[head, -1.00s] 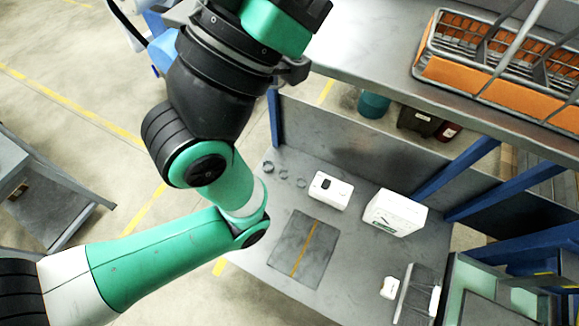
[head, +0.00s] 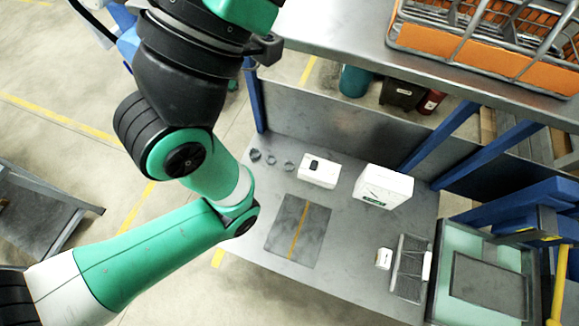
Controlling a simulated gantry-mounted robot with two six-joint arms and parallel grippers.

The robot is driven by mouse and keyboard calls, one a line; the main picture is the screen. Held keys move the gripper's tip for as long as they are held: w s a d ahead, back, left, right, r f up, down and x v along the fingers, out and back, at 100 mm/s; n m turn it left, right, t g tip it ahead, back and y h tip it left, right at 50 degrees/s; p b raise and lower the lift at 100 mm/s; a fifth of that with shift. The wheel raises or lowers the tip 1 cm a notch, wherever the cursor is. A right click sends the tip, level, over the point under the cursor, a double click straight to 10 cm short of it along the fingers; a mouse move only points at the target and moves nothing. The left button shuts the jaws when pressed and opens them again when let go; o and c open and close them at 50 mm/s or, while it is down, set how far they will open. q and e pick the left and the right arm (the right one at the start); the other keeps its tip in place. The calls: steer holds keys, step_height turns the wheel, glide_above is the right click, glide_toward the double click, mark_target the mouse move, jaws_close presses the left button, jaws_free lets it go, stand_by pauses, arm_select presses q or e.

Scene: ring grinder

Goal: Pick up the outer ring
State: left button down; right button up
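Three small dark rings lie in a row on the grey bench top, near its back left corner. The left ring (head: 255,155) looks darkest and largest, the middle ring (head: 271,158) is close beside it, and the right ring (head: 289,166) lies near the white box. They are too small to tell for certain which is the outer ring. My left arm, green, white and black, comes in from the lower left, bends beside the bench's left edge and runs up out of the picture. Neither gripper shows, and my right arm is not in view. No ring is held in this view.
A white device (head: 319,171), a white box (head: 383,187) and a dark mat (head: 297,232) with a yellow stripe are on the bench (head: 345,275). A wire rack (head: 409,268) stands at the right. Orange-lined baskets (head: 490,45) sit on the shelf above. Blue posts flank the bench.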

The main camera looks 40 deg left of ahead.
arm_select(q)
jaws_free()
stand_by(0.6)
